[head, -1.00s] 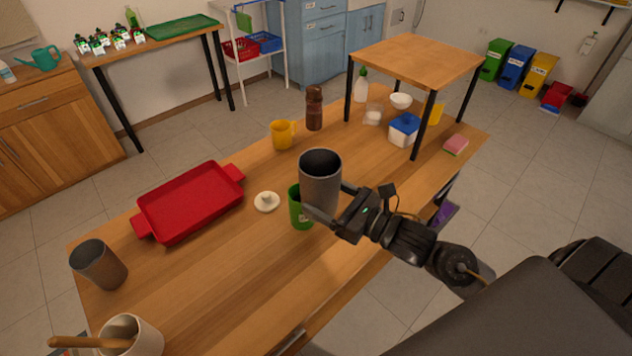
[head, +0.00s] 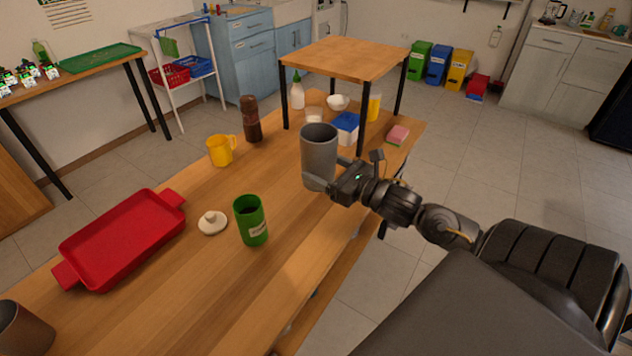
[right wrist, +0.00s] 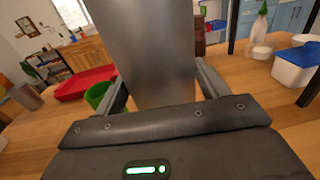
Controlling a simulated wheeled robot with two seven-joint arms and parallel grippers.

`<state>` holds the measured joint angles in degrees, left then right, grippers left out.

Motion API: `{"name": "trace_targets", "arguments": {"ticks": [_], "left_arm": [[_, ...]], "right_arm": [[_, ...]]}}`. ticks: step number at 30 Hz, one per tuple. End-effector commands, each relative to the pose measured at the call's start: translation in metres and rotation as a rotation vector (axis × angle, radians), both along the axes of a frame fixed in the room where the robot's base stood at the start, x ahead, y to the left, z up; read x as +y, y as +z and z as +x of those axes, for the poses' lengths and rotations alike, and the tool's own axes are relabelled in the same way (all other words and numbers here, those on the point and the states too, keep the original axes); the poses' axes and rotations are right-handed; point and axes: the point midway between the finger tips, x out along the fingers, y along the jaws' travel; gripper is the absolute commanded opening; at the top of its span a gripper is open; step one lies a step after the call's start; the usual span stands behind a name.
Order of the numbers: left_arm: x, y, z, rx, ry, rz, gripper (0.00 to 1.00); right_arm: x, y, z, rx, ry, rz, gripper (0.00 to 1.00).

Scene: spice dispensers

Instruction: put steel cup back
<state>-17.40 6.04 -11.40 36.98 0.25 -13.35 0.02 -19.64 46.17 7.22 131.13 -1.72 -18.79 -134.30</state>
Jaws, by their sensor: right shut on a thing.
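The grey steel cup (head: 319,158) is upright in my right gripper (head: 320,184), with the fingers shut around its lower part. In the head view it shows over the right part of the wooden table, to the right of the green canister. In the right wrist view the cup (right wrist: 152,50) fills the middle between the two fingers. Whether its base touches the table is hard to tell. A second, dark cup (head: 24,330) stands at the lower left, cut by the picture edge. My left gripper is not in view.
On the table (head: 200,290) are a red tray (head: 120,240), a white lid (head: 212,222), an open green canister (head: 251,220), a yellow mug (head: 221,150) and a brown bottle (head: 251,120). A raised wooden shelf (head: 345,58) stands at the back over a blue-lidded box (head: 345,127) and a white bowl (head: 338,102).

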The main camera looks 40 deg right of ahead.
Motion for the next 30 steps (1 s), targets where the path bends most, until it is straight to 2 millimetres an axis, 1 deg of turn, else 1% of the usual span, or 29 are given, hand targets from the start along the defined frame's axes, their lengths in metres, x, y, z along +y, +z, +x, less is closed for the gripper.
{"name": "trace_targets", "arguments": {"ticks": [5, 11, 12, 15, 18, 21, 28, 29, 30], "left_arm": [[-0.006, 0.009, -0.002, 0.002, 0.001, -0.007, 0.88], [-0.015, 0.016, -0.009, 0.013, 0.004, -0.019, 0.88], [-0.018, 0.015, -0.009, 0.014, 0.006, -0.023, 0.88], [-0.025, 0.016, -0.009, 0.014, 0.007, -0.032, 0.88], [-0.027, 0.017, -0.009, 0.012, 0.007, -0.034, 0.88], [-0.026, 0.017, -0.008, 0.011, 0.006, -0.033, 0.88], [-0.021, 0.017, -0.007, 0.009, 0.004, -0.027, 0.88], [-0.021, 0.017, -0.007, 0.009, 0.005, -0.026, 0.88], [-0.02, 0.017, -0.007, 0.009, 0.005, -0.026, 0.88]], "right_arm": [[-0.024, -0.013, 0.03, -0.001, -0.005, -0.001, 0.45], [-0.056, -0.037, 0.072, -0.001, -0.003, 0.001, 0.45], [-0.059, -0.049, 0.077, 0.003, -0.002, 0.003, 0.45], [-0.068, -0.067, 0.089, -0.001, -0.002, 0.002, 0.45], [-0.074, -0.081, 0.097, -0.001, 0.001, 0.001, 0.45], [-0.077, -0.089, 0.102, -0.001, 0.001, 0.0, 0.45], [-0.079, -0.094, 0.106, -0.002, 0.003, 0.0, 0.45], [-0.081, -0.096, 0.107, -0.001, 0.003, 0.0, 0.45], [-0.081, -0.103, 0.107, 0.001, 0.002, 0.002, 0.45]]}}
